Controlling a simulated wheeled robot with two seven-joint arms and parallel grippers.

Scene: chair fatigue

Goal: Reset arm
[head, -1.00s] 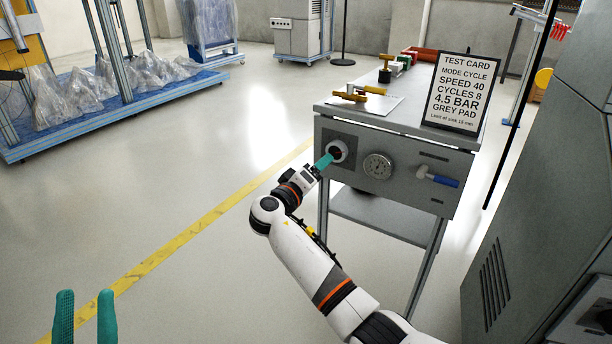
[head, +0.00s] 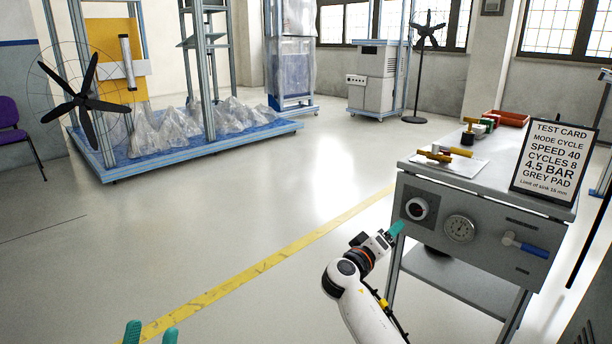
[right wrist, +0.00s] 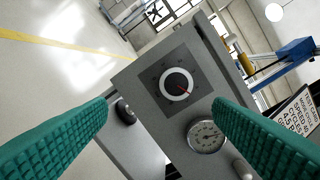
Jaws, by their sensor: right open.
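My right gripper (head: 396,229) is at the left front of the grey test bench (head: 480,262). In the right wrist view its green fingers (right wrist: 164,106) are open and empty. A round dial knob (head: 417,208) on the bench's front panel lies ahead of them and apart from them; it also shows in the right wrist view (right wrist: 177,84), with a red mark. My left gripper (head: 151,334) shows only as two green fingertips at the bottom edge of the head view. They are apart, with nothing between them.
The panel also bears a round gauge (head: 459,229) and a blue-handled valve (head: 526,247). A test card (head: 548,160) stands on the bench top near yellow fittings (head: 435,157) and a red tray (head: 507,118). Open floor lies left of the bench, crossed by a yellow line (head: 270,259).

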